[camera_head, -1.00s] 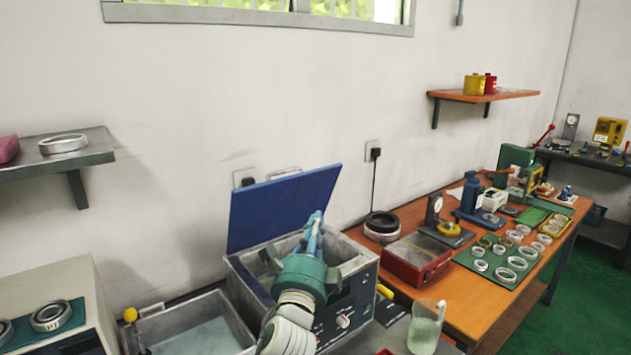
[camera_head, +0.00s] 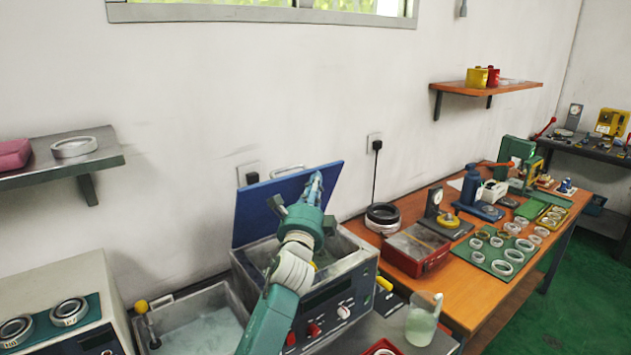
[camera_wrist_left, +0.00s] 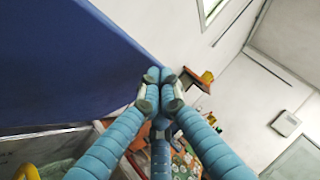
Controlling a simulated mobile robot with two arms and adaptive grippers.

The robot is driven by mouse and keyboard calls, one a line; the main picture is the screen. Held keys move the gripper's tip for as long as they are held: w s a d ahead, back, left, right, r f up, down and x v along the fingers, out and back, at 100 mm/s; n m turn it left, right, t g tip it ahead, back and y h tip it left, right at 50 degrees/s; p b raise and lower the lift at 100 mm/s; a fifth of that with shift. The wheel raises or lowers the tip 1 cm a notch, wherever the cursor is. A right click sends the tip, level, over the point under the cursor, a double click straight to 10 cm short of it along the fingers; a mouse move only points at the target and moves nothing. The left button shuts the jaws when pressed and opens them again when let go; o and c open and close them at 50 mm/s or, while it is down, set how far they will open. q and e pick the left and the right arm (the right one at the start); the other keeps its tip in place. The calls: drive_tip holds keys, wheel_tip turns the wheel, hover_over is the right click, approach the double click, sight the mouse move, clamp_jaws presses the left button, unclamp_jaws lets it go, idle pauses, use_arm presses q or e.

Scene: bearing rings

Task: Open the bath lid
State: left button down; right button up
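The blue bath lid (camera_head: 262,205) stands raised and steep at the back of the grey metal bath (camera_head: 347,262), whose top is open. My left gripper (camera_head: 316,180) is in front of the lid's right part, above the bath. In the left wrist view, the gripper's blue fingers (camera_wrist_left: 160,76) meet at the tips with nothing visible between them. The lid fills the upper left of the left wrist view (camera_wrist_left: 65,60), beside the fingers; I cannot tell whether they touch it. My arm hides part of the bath's interior and front. My right gripper is not in view.
A water-filled tank (camera_head: 205,325) stands left of the bath. A glass beaker (camera_head: 422,320) stands at the right front. The orange workbench (camera_head: 465,300) holds a red box (camera_head: 418,252) and several bearing rings. The wall is close behind the lid.

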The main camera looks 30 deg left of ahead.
sight(310, 170)
use_arm(q)
drive_tip(key=a+r+p, duration=0.1)
drive_tip(key=p, duration=0.1)
drive_tip(key=w+a+r+n+g+p, duration=0.1)
drive_tip(key=p, duration=0.2)
drive_tip(key=shift+a+r, duration=0.15)
drive_tip(key=shift+r, duration=0.15)
drive_tip(key=a, duration=0.2)
drive_tip(key=w+a, duration=0.1)
drive_tip(key=a, duration=0.1)
drive_tip(key=w+a, duration=0.1)
drive_tip(key=a, duration=0.1)
drive_tip(key=shift+w+r, duration=0.15)
drive_tip(key=shift+r, duration=0.25)
drive_tip(key=shift+d, duration=0.15)
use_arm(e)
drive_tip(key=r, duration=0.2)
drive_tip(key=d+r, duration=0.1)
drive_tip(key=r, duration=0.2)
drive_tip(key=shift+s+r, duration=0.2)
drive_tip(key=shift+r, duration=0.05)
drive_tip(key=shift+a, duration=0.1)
